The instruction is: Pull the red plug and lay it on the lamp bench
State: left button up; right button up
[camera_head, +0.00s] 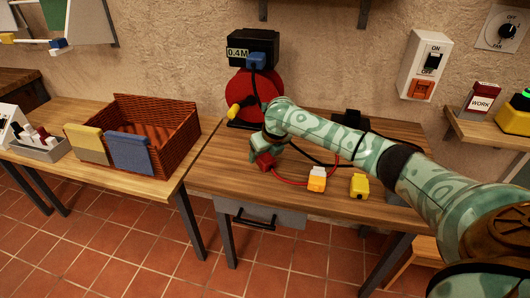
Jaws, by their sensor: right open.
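A small red block (264,160), which looks like the red plug, is at the end of my right arm over the wooden bench (215,178). A thin red cable (288,182) curves near it across the bench. My right gripper (260,153) is open and right at the red block; its fingers are small and partly hidden, and I cannot tell whether they touch it. I cannot tell from labels which bench is the lamp bench. My left gripper is not in view.
A red reel (262,92) with a black box (267,38) and blue plug (257,61) stands behind my arm. An orange-and-white plug (317,179) and yellow plug (359,186) lie at the front. The left table (160,187) carries a wicker basket (175,152).

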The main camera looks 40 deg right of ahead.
pick_arm(q)
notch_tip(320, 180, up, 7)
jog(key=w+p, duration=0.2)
jog(key=p, duration=0.5)
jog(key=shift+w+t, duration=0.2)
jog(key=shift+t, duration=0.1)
pick_arm(e)
jog(key=v, duration=1.6)
